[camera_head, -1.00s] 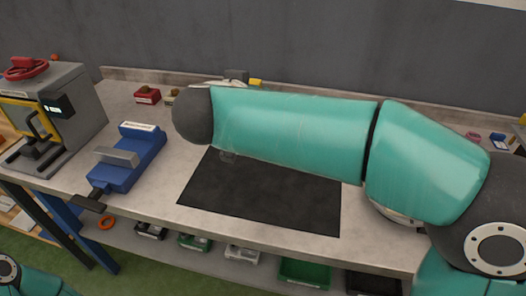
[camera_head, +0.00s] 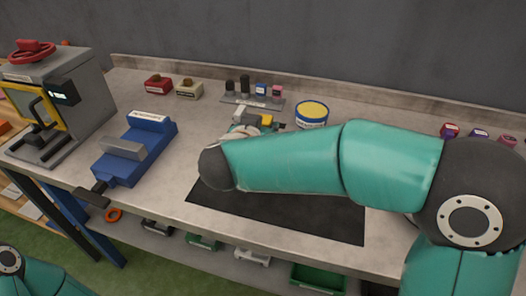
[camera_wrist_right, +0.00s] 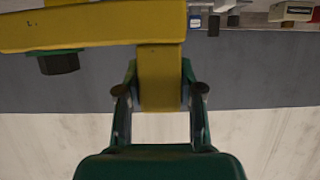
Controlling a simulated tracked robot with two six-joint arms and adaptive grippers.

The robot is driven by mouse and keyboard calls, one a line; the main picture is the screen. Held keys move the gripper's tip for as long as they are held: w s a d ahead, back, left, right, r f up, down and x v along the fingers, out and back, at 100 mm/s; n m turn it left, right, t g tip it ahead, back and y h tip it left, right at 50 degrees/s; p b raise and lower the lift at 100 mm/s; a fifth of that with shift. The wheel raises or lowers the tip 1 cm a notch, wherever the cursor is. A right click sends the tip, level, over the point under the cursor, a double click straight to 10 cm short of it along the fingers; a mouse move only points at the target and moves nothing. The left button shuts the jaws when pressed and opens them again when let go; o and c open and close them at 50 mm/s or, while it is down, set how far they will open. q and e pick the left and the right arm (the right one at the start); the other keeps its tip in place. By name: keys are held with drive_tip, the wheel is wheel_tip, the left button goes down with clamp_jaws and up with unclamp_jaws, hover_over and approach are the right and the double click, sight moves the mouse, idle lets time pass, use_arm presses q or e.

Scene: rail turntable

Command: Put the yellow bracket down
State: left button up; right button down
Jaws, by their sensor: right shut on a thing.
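The yellow bracket (camera_wrist_right: 90,27) fills the top left of the right wrist view, with a leg reaching down between my fingers. My right gripper (camera_wrist_right: 160,92) is shut on that leg, one finger on each side. In the head view a small yellow part of the bracket (camera_head: 265,120) shows beyond my right forearm, over the back of the bench. The rest of it and most of the right gripper are hidden there by the arm. My left gripper is not in view.
A black mat (camera_head: 300,217) lies on the bench (camera_head: 178,207), partly under my arm. A blue vise (camera_head: 135,152) and a grey press (camera_head: 75,100) stand left. A blue-yellow tin (camera_head: 312,114) and a rack of small items (camera_head: 252,98) stand behind.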

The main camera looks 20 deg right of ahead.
drive_tip(key=shift+f+b, duration=0.7)
drive_tip(key=shift+f, duration=2.35)
drive_tip(key=shift+f, duration=0.1)
drive_tip(key=c, duration=0.7)
unclamp_jaws()
drive_tip(key=shift+s+a+r, duration=0.15)
drive_tip(key=shift+s+r, duration=0.05)
drive_tip(key=shift+s, duration=0.05)
drive_tip(key=shift+p+v, duration=0.55)
drive_tip(key=shift+v, duration=5.25)
drive_tip(key=shift+f, duration=0.1)
